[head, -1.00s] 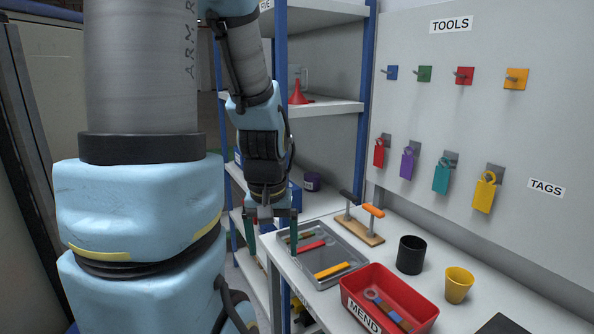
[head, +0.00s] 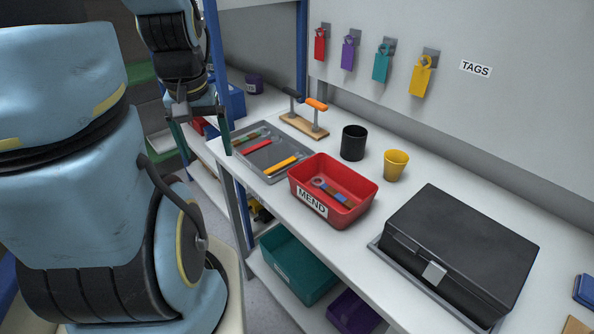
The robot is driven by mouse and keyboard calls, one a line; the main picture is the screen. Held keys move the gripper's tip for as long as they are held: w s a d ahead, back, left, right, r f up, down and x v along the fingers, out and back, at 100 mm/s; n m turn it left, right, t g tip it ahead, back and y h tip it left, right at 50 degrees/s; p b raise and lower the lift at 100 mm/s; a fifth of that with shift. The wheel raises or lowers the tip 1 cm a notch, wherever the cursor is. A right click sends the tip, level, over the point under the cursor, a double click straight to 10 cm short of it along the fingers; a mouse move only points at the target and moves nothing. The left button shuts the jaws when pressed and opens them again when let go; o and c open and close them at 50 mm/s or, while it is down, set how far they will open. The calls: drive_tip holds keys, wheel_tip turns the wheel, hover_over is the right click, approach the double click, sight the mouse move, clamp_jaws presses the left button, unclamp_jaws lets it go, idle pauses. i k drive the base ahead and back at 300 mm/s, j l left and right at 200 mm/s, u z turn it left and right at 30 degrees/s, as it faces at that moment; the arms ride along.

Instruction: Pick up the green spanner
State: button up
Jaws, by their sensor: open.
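A grey tray (head: 296,172) lies on the white bench. At its far left end is a partly green, partly brown tool (head: 246,137) that may be the green spanner; it is too small to tell its shape. A red-handled tool (head: 257,146) and an orange-handled tool (head: 281,164) lie nearer in the same tray. My gripper (head: 202,143) points down at the tray's left end, its fingers apart, with nothing seen between them. The right finger overlaps the tray's left edge in the picture; I cannot tell its height above it.
A red MEND bin (head: 344,217) holding a blue and brown tool stands right of the tray. Behind are a wooden stand (head: 304,126), a black cup (head: 353,143) and a yellow cup (head: 396,166). A black case (head: 460,245) fills the right. Tags hang on the wall.

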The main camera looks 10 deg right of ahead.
sight(238, 142)
drive_tip(key=i+j, duration=0.85)
drive_tip(key=j, duration=0.25)
